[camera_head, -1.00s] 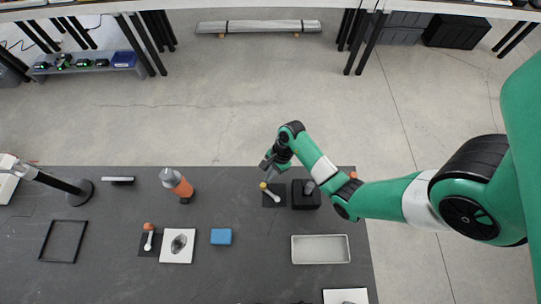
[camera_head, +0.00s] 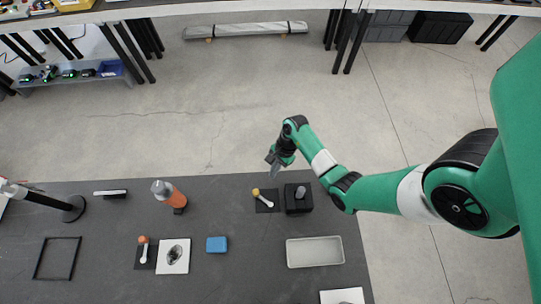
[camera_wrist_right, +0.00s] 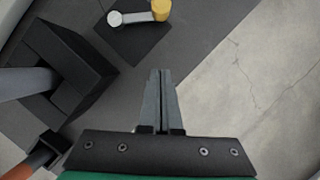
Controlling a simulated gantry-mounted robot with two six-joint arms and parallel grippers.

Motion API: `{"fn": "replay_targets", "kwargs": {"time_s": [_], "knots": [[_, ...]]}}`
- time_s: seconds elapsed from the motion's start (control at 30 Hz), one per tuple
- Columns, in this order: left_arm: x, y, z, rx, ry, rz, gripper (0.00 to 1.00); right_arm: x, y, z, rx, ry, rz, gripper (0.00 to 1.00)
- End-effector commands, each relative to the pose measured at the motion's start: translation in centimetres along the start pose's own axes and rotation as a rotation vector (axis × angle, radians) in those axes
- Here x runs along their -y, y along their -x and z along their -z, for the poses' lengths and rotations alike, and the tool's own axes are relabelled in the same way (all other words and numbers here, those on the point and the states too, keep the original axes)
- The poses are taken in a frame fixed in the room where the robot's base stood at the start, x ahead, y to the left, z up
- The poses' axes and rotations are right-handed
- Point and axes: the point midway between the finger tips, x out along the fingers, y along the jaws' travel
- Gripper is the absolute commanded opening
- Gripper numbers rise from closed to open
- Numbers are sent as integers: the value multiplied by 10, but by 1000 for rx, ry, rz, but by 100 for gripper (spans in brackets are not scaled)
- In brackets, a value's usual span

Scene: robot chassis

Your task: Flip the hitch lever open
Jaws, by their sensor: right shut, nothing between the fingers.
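A small lever with a yellow knob (camera_head: 256,192) and a pale arm lies on a dark square plate near the table's far edge. It also shows at the top of the right wrist view (camera_wrist_right: 140,16). Beside it stands a black block (camera_head: 292,207) with a grey peg (camera_head: 301,192) sticking up. The pictures do not make clear which is the hitch lever. My right gripper (camera_head: 274,168) is shut and empty, just beyond the table's far edge and apart from both. Its closed fingers (camera_wrist_right: 160,75) show in the right wrist view. My left gripper is out of view.
On the dark table are an orange-knobbed lever (camera_head: 143,250), a white plate with a grey disc (camera_head: 184,256), a blue block (camera_head: 216,244), a grey tray (camera_head: 290,254), an orange bottle (camera_head: 174,197) and a black frame (camera_head: 40,260). Open floor lies beyond.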

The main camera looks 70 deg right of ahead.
Motion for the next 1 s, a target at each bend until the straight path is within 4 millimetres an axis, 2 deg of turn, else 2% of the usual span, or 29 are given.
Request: {"fn": "replay_targets", "kwargs": {"time_s": [0.03,0.1,0.2,0.33,0.5,0.87,0.97,1.0], "knots": [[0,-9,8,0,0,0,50,3,23,-3,-1,1,10,0],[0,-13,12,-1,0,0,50,4,41,-3,-1,1,10,0],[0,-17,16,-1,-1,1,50,6,64,-3,0,2,9,0],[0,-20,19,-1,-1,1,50,7,84,-3,0,2,7,0],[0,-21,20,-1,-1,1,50,7,93,-2,0,1,5,0],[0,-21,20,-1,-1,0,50,7,92,-3,0,4,4,0],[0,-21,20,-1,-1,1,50,10,90,-17,-2,49,-5,0],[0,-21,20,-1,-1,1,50,18,91,-30,-6,95,-2,0]]}}
